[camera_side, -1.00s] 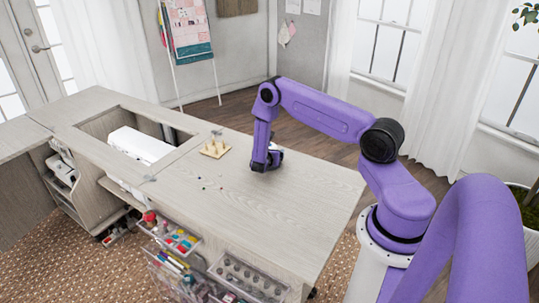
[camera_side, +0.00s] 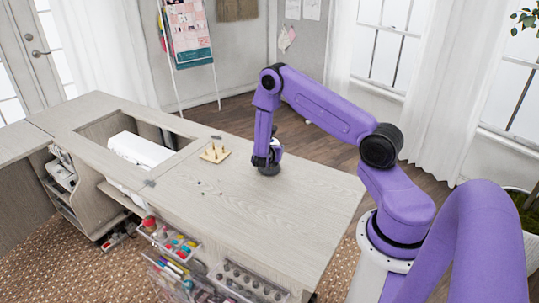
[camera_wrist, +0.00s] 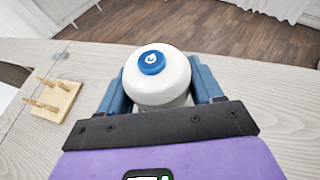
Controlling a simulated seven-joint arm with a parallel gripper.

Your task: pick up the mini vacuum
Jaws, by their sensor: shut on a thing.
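The mini vacuum (camera_wrist: 160,82) is white and rounded with a blue power button on top. In the wrist view it sits upright between the two blue fingers of my gripper (camera_wrist: 160,90), which are shut on its sides. In the side view my gripper (camera_side: 265,158) is low over the far part of the cabinet top, pointing down. Only a little of the vacuum (camera_side: 276,152) shows there, beside the fingers. A dark round shape lies below it, and I cannot tell whether the vacuum touches the top.
A wooden spool stand (camera_side: 214,155) with several pegs is left of my gripper. Tiny beads or pins lie nearer on the cabinet top (camera_side: 270,215). A white sewing machine (camera_side: 142,149) sits in the cut-out at left. The top's right part is clear.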

